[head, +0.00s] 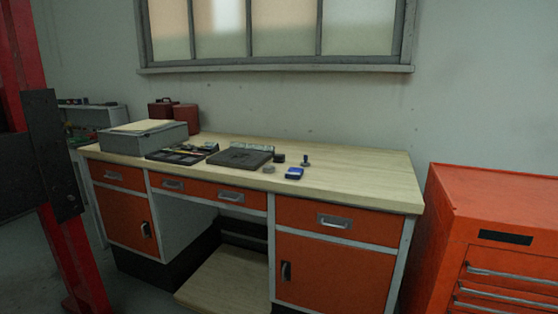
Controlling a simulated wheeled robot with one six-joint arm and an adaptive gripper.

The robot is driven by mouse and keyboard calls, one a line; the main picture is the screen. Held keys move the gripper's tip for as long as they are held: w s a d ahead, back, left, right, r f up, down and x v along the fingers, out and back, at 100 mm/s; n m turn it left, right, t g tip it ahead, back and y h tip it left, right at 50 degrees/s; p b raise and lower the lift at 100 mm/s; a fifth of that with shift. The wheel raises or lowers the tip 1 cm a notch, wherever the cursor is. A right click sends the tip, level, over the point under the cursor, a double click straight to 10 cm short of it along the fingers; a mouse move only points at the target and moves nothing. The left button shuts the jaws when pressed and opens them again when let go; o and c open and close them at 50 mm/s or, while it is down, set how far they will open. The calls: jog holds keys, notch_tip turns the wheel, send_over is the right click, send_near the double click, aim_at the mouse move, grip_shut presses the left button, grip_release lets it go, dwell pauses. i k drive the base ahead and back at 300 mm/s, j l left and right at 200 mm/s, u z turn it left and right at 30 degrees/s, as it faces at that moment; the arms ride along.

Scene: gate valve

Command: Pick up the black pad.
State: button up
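A flat, dark rectangular pad (238,158), which looks like the black pad, lies on the light wooden top of the workbench (355,178), a little left of the middle. Its top has a faint pattern that is too small to make out. My gripper is not in view, and nothing is seen touching the pad.
Left of the pad are a black tool tray (168,157) and a grey box (142,137). Right of it are a small black item (279,158), a grey round piece (268,169), a blue box (294,173) and a dark stamp-like item (305,160). An orange tool cabinet (480,190) stands at right.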

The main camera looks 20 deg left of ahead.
aim_at(278, 158)
jog(key=i+j, duration=0.2)
jog(key=j, duration=0.2)
jog(key=i+j, duration=0.2)
jog(key=j, duration=0.25)
jog(key=i+j, duration=0.25)
jog(key=j, duration=0.15)
jog(key=i+j, duration=0.2)
jog(key=j, duration=0.2)
jog(key=i+j, duration=0.2)
jog(key=j, duration=0.25)
jog(key=i+j, duration=0.2)
jog(key=j, duration=0.2)
jog(key=i+j, duration=0.25)
jog(key=j, duration=0.15)
jog(key=i+j, duration=0.2)
jog(key=j, duration=0.25)
